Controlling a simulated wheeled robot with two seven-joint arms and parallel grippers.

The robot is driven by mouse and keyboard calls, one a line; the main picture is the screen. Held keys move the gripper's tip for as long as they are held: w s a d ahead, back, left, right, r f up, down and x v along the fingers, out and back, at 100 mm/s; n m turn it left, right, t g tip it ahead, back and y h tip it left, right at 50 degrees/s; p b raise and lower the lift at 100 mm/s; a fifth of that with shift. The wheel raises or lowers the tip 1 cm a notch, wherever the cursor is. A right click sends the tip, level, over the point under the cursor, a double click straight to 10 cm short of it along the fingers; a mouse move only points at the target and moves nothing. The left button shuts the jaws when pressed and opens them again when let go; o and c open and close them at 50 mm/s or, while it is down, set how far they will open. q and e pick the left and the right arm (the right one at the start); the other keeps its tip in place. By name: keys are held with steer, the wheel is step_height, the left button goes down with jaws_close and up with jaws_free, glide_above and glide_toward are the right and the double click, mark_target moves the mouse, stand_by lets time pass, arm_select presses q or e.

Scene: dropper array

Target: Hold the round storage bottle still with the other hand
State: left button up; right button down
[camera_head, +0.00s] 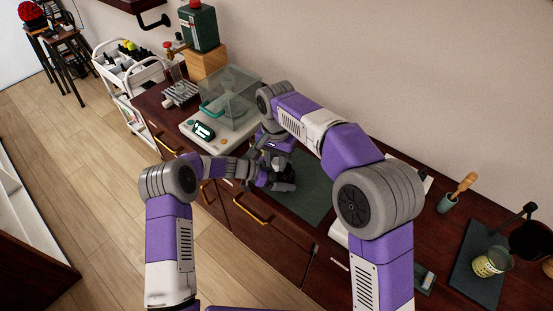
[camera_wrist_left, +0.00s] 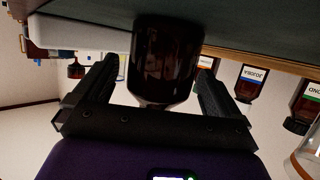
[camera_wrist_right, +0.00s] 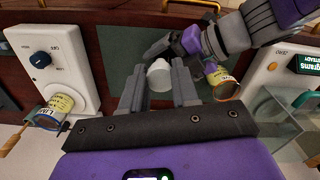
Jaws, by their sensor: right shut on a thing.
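The round storage bottle (camera_wrist_left: 167,62) is dark brown glass and stands between the spread fingers of my left gripper (camera_wrist_left: 158,78) in the left wrist view. A gap shows between it and the left-hand finger; whether the other finger touches cannot be told. A white cap (camera_wrist_right: 159,76) sits between the fingertips of my right gripper (camera_wrist_right: 160,82), which is shut on it. The left gripper's dark fingers show just behind the cap in the right wrist view. In the head view both grippers meet over the green mat (camera_head: 312,184), and my arms hide most of the bottle.
A scale with a clear glass shield (camera_head: 228,97) stands left of the mat. A white device with a knob (camera_wrist_right: 48,70) is close. A black stand (camera_head: 478,270) is at the right.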

arm_select(q)
steer(key=shift+r, duration=0.15)
steer(key=v, duration=1.2)
